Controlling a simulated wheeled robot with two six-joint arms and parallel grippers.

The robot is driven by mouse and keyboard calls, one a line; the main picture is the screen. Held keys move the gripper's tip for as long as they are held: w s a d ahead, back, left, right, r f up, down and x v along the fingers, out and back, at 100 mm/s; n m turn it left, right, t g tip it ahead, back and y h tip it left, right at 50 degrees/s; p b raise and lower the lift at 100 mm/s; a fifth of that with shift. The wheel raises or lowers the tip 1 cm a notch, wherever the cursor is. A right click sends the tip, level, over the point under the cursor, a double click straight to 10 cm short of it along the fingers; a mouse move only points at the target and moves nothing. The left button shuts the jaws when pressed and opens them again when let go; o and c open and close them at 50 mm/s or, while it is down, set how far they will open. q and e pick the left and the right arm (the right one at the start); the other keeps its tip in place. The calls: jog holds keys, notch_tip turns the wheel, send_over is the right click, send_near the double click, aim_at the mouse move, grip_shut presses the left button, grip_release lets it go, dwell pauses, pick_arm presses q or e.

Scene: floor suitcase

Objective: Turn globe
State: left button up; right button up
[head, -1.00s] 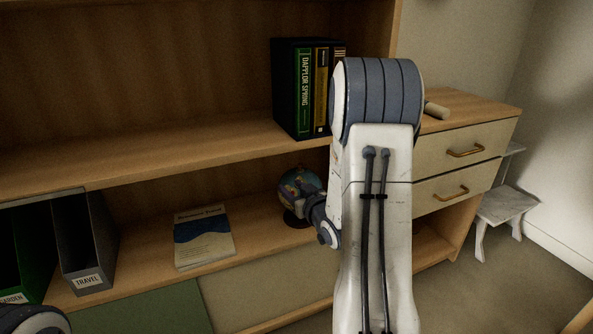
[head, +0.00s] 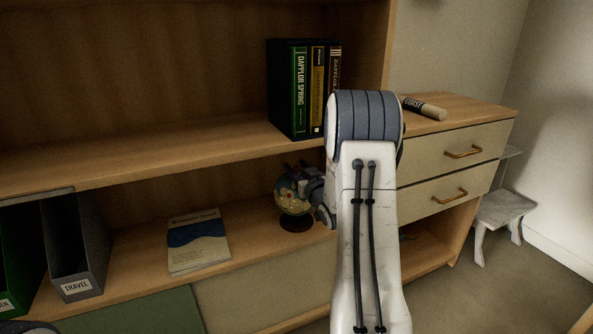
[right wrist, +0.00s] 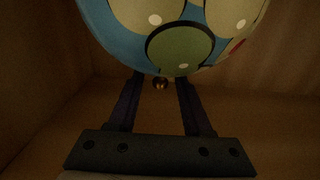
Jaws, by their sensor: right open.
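A small globe (head: 291,200) stands upright on a dark round base (head: 296,224) on the lower shelf, near the shelf's right end. In the right wrist view the globe (right wrist: 170,30) fills the top, blue with pale and green patches. My right gripper (head: 293,178) is at the upper right of the globe in the head view. In the right wrist view its two fingers (right wrist: 160,84) are apart and reach to the globe's edge, with a small brass knob between them. I cannot tell whether they touch the globe.
A blue and white book (head: 198,242) lies left of the globe. A grey file box (head: 72,245) labelled TRAVEL stands farther left. Several books (head: 315,90) stand on the shelf above. A drawer cabinet (head: 455,150) is at the right, with a stool (head: 500,210) beyond it.

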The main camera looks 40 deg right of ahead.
jog(key=shift+w, duration=0.15)
grip_shut()
dwell(1.4)
